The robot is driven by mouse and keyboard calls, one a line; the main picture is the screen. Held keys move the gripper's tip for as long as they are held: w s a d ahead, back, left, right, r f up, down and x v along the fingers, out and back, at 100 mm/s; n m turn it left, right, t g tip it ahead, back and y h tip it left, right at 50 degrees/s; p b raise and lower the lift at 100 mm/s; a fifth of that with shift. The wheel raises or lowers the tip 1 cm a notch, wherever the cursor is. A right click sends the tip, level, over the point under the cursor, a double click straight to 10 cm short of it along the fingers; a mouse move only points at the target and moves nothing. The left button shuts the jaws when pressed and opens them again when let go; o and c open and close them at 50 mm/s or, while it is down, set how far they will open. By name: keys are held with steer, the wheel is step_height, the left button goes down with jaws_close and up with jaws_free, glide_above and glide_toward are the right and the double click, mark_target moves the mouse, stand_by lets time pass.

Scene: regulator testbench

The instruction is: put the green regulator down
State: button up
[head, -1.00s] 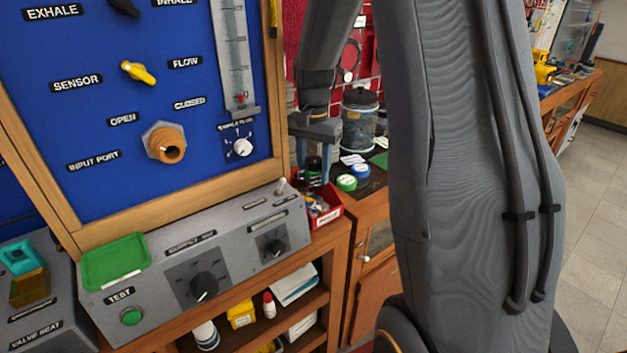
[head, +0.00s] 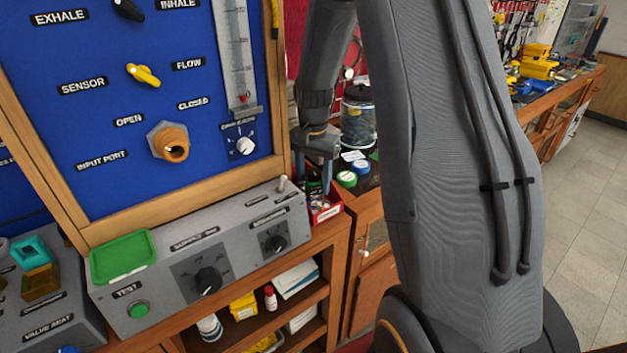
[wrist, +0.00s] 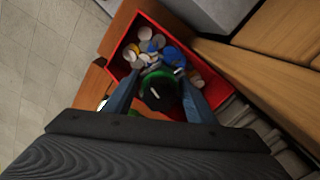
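The green regulator (wrist: 161,88), a round dark part with a green rim, sits between the two fingers of my gripper (wrist: 160,80) in the wrist view. The fingers touch its sides, and my gripper is shut on it. It is over a red bin (wrist: 118,53) holding several white, blue and yellow round parts. In the head view my gripper (head: 314,184) is low at the bin's back, right of the grey console. The regulator is mostly hidden there. Whether it touches the parts below, I cannot tell.
A green tray (head: 122,257) lies on the console (head: 225,250) at the left. A jar (head: 358,118) and green and blue-white lids (head: 347,179) stand right of my gripper. The blue panel (head: 90,130) rises close on the left.

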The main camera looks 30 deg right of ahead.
steer(key=shift+o, duration=0.7)
step_height(320, 180, up, 11)
steer(key=b, duration=0.3)
steer(key=shift+r, duration=0.7)
